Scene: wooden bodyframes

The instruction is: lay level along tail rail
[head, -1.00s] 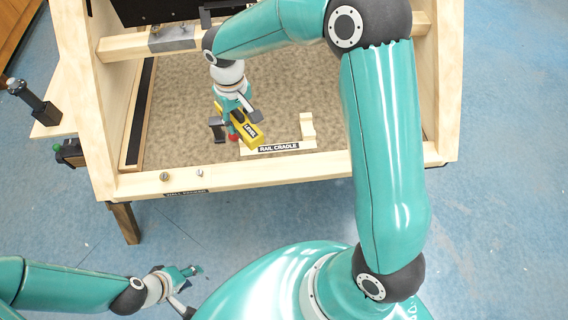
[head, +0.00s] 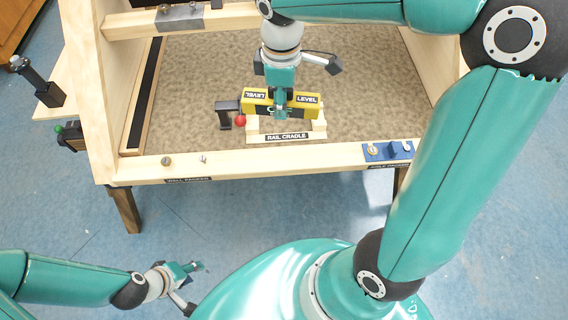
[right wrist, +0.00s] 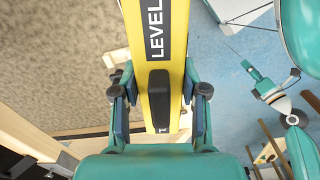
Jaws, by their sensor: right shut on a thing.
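The yellow level (head: 309,106) with black LEVEL labels is in my right gripper (head: 280,112). In the right wrist view the level (right wrist: 155,60) runs between both fingers (right wrist: 158,95), which are shut on it. In the head view the level lies left to right, roughly parallel to the near wooden rail (head: 240,166). It is over the pale wooden rail cradle (head: 319,131), whose label faces me; I cannot tell whether they touch. My left gripper (head: 190,268) is low at the left, clear of the frame; its finger opening is too small to judge.
A black post (head: 225,120) and a red ball (head: 240,120) are close to the level's left end. A blue block (head: 388,151) sits on the near rail's right part, and small fasteners (head: 167,160) on its left. The brown panel (head: 370,80) is clear at right.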

